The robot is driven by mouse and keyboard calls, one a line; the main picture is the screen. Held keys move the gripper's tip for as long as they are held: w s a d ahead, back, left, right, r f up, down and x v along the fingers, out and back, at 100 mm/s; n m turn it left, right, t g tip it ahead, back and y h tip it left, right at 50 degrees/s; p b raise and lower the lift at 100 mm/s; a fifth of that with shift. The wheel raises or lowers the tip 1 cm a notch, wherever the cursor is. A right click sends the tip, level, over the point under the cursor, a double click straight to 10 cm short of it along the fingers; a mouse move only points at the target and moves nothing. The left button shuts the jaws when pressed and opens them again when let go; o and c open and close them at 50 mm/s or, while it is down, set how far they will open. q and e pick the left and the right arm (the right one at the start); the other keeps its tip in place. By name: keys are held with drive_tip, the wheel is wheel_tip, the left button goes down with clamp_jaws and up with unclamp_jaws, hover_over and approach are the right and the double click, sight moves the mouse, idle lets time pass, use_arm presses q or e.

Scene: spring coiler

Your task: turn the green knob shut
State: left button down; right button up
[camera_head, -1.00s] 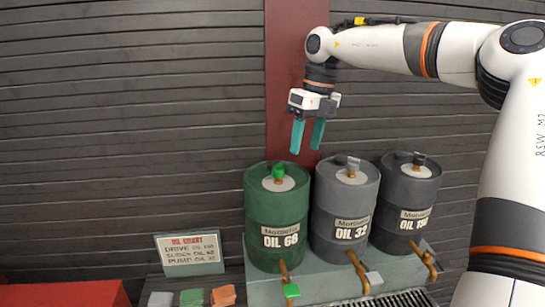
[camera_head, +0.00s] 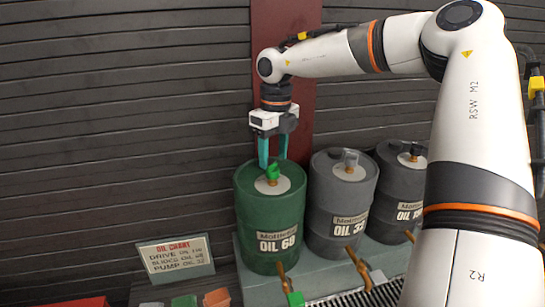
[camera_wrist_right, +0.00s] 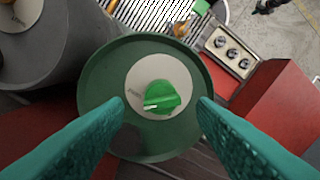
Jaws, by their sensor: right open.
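The green knob (camera_head: 272,171) sits on a pale round plate on top of the green drum (camera_head: 268,225) marked OIL 68. It also shows in the right wrist view (camera_wrist_right: 162,97), with a white mark on its left part. My right gripper (camera_head: 273,164) points down just above the knob. Its teal fingers are open. In the wrist view the fingers stand apart on the left and right of the knob, not touching it. My left gripper is not in view.
Two grey drums, OIL 32 (camera_head: 340,215) and another (camera_head: 398,205) partly hidden by my right arm, stand to the right. A green-handled tap (camera_head: 295,298) is low in front of the green drum. An oil chart sign (camera_head: 175,256) stands at left.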

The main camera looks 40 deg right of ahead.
sight(272, 164)
wheel_tip(272, 164, down, 3)
drive_tip(key=shift+a+r+p, duration=0.1)
drive_tip(key=shift+r+p, duration=0.05)
drive_tip(key=shift+p, duration=0.25)
drive_tip(key=shift+c, duration=0.2)
drive_tip(key=c, duration=0.9)
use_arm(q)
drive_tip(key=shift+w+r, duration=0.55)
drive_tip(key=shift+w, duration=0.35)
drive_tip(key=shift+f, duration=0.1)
